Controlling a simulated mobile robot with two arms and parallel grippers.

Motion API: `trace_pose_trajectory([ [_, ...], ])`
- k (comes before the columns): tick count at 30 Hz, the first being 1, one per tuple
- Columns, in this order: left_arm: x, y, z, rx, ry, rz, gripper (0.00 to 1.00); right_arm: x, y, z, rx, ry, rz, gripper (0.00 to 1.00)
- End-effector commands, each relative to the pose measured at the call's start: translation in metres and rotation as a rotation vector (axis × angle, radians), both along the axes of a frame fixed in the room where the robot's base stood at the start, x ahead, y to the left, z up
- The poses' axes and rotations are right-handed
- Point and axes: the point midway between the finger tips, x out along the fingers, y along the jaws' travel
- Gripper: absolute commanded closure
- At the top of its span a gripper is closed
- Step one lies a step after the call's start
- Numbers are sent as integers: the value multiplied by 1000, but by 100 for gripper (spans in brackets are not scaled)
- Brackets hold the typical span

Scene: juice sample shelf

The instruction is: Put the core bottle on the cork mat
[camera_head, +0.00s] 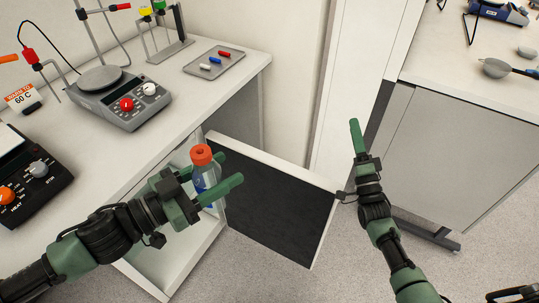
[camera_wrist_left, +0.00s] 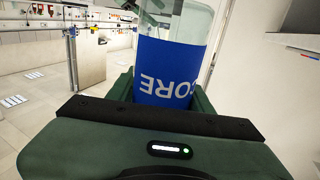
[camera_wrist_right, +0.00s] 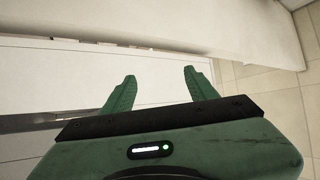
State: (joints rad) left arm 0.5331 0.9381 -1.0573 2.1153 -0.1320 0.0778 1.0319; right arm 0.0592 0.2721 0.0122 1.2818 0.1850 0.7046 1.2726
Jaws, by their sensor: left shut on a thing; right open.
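The core bottle (camera_head: 204,177) is clear with an orange cap and a blue label. My left gripper (camera_head: 230,170) is shut on it and holds it upright in front of the open cabinet below the left counter. In the left wrist view the bottle's blue label (camera_wrist_left: 172,75) reads CORE, upside down, between the fingers. My right gripper (camera_head: 356,125) is empty near the white column. In the right wrist view its two fingers (camera_wrist_right: 159,76) are apart with nothing between them. I see no cork mat in any view.
An open cabinet door (camera_head: 280,215) with a dark inner face stands right of the bottle. The left counter holds a hotplate (camera_head: 115,100), a stand and a grey tray (camera_head: 215,63) with small coloured items. Another counter (camera_head: 455,55) stands at right. Open floor lies in front.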

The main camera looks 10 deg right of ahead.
Motion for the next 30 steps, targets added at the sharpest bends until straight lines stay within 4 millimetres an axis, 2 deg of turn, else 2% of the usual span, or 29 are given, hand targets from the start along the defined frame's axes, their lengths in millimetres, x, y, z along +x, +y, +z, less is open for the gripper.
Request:
trace_pose_trajectory([
  [1,0,0,1,-1,-2,-1,100,2,16,29,-59,-58,58,42],
  [6,0,0,1,-1,-2,-1,100,-8,82,105,-266,-229,274,42],
  [9,0,0,1,-1,-2,-1,100,-27,128,140,-409,-324,420,42],
  [12,0,0,1,-1,-2,-1,100,-55,175,163,-573,-407,580,42],
  [15,0,0,1,-1,-2,-1,100,-90,218,171,-755,-469,745,42],
  [19,0,0,1,-1,-2,-1,100,-129,254,162,-964,-502,913,42],
  [24,0,0,1,-1,-2,-1,100,-158,272,145,-1137,-503,1030,42],
  [30,0,0,1,-1,-2,-1,100,-166,284,138,-1194,-498,1066,42],
])
